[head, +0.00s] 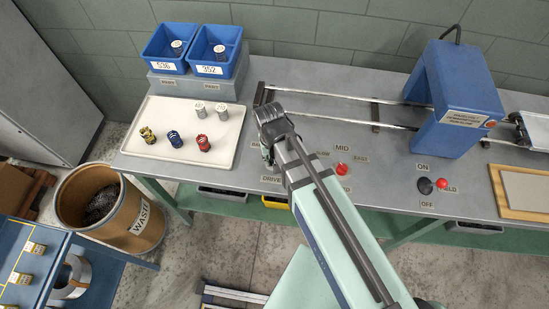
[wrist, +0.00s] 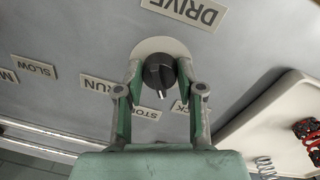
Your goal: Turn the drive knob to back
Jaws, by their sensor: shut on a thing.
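The drive knob (wrist: 159,74) is a dark round knob on a pale disc on the grey bench top, below the DRIVE label (wrist: 184,10) in the wrist view. My gripper (wrist: 159,82) has its two green fingers on either side of the knob and is shut on it. A small light mark on the knob's rim points down, between the STOP label (wrist: 147,113) and a partly hidden label ending in "CK" (wrist: 180,107). The RUN label (wrist: 103,86) is to the left. In the head view my gripper (head: 267,154) hides the knob.
A white tray (head: 155,106) with coloured springs and metal cylinders lies left of my gripper. Blue bins (head: 168,65) stand behind it. A red knob (head: 341,169), ON/OFF controls (head: 425,186) and a blue machine housing (head: 455,95) are to the right. Metal rails (head: 340,96) run behind.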

